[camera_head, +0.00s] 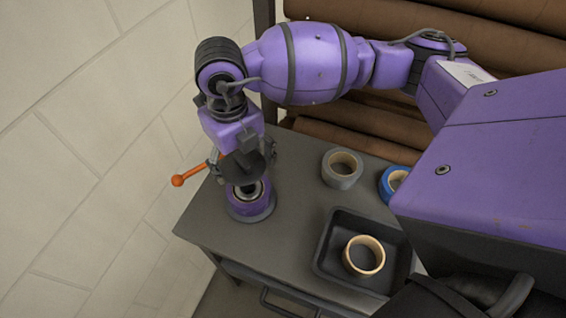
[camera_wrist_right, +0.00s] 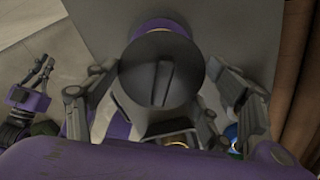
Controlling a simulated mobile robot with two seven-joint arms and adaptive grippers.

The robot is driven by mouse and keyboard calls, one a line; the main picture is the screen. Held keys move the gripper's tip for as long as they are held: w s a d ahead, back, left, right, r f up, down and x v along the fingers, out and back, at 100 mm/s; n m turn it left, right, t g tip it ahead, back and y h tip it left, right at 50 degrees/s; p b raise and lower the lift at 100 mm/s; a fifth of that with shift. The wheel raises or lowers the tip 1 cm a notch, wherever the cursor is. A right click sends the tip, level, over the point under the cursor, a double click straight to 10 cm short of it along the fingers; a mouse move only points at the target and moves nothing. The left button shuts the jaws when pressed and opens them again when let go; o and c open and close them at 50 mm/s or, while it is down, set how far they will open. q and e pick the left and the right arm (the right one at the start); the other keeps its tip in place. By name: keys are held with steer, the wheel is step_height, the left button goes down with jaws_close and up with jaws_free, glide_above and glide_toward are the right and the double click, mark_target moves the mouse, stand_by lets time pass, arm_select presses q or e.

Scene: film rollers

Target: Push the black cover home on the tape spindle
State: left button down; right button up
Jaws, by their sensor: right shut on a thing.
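The black cover (camera_wrist_right: 163,72) is a round dark disc with a raised bar across it, between the fingers of my right gripper (camera_wrist_right: 163,92) in the wrist view. In the head view this gripper (camera_head: 246,168) points down over the tape spindle, shut on the cover. Below it a purple tape roll (camera_head: 241,207) with a pale core sits around the dark spindle (camera_head: 249,192) on a round grey base (camera_head: 258,218). The cover appears to be above the roll; the exact gap is hidden. My left gripper (camera_wrist_right: 42,80) shows at the wrist view's left edge; its opening is unclear.
An orange ball-ended lever (camera_head: 178,180) sticks out left of the spindle. A grey tape roll (camera_head: 342,169) and a blue one (camera_head: 390,182) stand to the right. A black tray (camera_head: 321,262) holds a tan ring (camera_head: 364,256). Brown rolls (camera_head: 350,128) lie behind the grey table (camera_head: 290,215).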

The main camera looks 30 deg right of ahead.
steer(key=shift+s+f+b, duration=0.15)
steer(key=shift+f+b, duration=0.25)
steer(key=shift+f, duration=0.35)
step_height(320, 180, down, 3)
steer(key=shift+r+b, duration=0.2)
steer(key=shift+b, duration=0.45)
steer(key=shift+f+b, duration=0.45)
steer(key=shift+f, duration=0.3)
steer(key=shift+f+b, duration=0.35)
steer(key=shift+f, duration=0.6)
arm_select(q)
steer(key=f, duration=0.1)
steer(key=s+f, duration=0.1)
steer(key=a+f, duration=0.1)
steer(key=shift+s+f, duration=0.25)
steer(key=shift+s, duration=0.05)
arm_select(e)
steer(key=shift+f, duration=0.15)
arm_select(q)
steer(key=shift+w+d, duration=0.1)
steer(key=shift+r, duration=0.2)
steer(key=shift+s+f, duration=0.3)
steer(key=shift+f, duration=0.1)
arm_select(e)
steer(key=shift+f, duration=0.55)
